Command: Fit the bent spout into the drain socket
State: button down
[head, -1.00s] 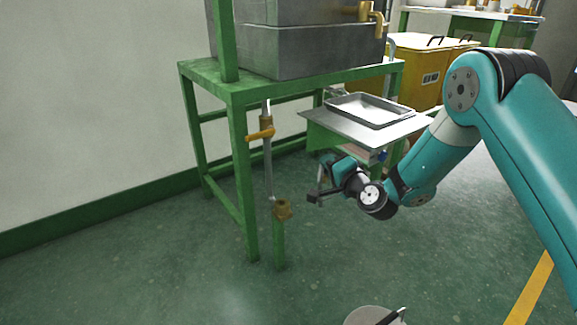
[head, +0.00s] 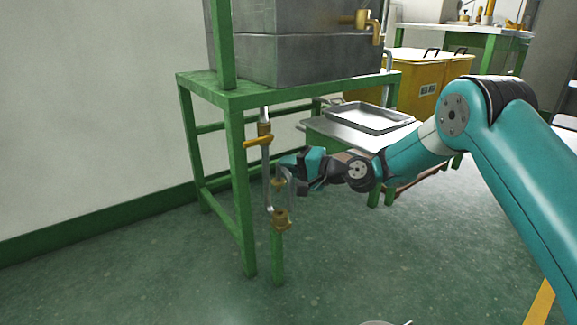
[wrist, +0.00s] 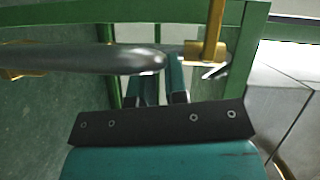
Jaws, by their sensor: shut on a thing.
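My gripper (head: 290,174) is beside the thin vertical drain pipe, in front of the green stand. The drain socket (head: 281,219) is a brass fitting on top of a short green post. The spout's lower end is close to it in the head view; I cannot tell whether they touch.
The green stand's leg (head: 238,185) is just left of the pipe, with an orange-handled valve (head: 259,140) above my gripper. A grey tank (head: 300,50) sits on the stand. A metal tray (head: 372,116) is behind my arm.

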aim_at(282, 184)
jog(key=shift+s+d+f+b, duration=0.1)
jog(key=shift+f+b, duration=0.7)
jog(key=shift+f, duration=0.65)
jog(key=shift+d+f+b, duration=0.1)
jog(key=shift+f+b, duration=0.7)
jog(key=shift+f, duration=0.65)
jog(key=shift+f+b, duration=0.7)
jog(key=shift+f, duration=1.45)
jog(key=c, duration=1.1)
grip_release()
jog(key=shift+o, duration=0.2)
jog(key=p+v, duration=0.7)
jog(key=v, duration=1)
jog(key=shift+d+r, duration=0.15)
jog(key=shift+d, duration=0.05)
jog(key=shift+s, duration=0.1)
